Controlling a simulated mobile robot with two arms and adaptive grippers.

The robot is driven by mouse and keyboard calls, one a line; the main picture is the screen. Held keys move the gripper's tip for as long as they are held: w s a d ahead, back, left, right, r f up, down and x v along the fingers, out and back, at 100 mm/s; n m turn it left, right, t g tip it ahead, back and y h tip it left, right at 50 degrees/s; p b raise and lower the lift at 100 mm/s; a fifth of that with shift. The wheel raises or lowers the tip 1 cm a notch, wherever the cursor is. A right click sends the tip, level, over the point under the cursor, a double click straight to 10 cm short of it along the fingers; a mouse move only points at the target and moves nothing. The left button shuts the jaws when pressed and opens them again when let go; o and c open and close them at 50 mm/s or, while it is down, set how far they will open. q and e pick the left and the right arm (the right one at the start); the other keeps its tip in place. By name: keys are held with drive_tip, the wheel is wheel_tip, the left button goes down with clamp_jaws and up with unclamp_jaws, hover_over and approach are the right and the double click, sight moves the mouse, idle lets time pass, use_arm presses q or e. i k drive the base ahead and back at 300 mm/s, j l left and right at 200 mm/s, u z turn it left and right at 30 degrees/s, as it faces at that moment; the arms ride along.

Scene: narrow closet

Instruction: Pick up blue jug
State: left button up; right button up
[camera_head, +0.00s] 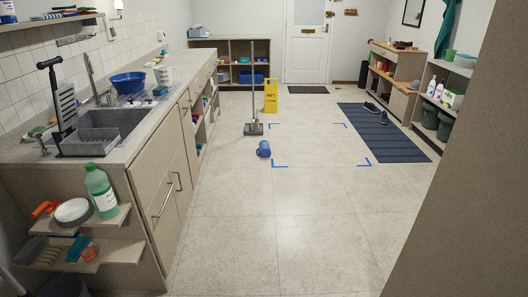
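A blue jug (264,149) lies on the tiled floor near the middle of the view. It seems to rest on its side, but it is small in the picture. Neither my left nor my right gripper shows in the head view.
A floor squeegee (253,128) and a yellow wet-floor sign (271,96) stand behind the jug. A counter with a sink (105,122) runs along the left. A dark striped mat (384,135) with shoes lies at right. The near floor is clear; a large brown panel (470,190) blocks the right.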

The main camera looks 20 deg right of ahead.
sight(265, 147)
drive_tip(key=i+l+z, duration=0.6)
drive_tip(key=i, duration=0.2)
drive_tip(key=i+l+z, duration=0.15)
drive_tip(key=i+z, duration=0.15)
drive_tip(key=i, duration=0.15)
drive_tip(key=i+z, duration=0.3)
drive_tip(key=i, duration=2.45)
drive_tip(key=i+l+u, duration=0.15)
drive_tip(key=i, duration=0.45)
drive_tip(key=i+l+u, duration=0.1)
drive_tip(key=i, duration=0.5)
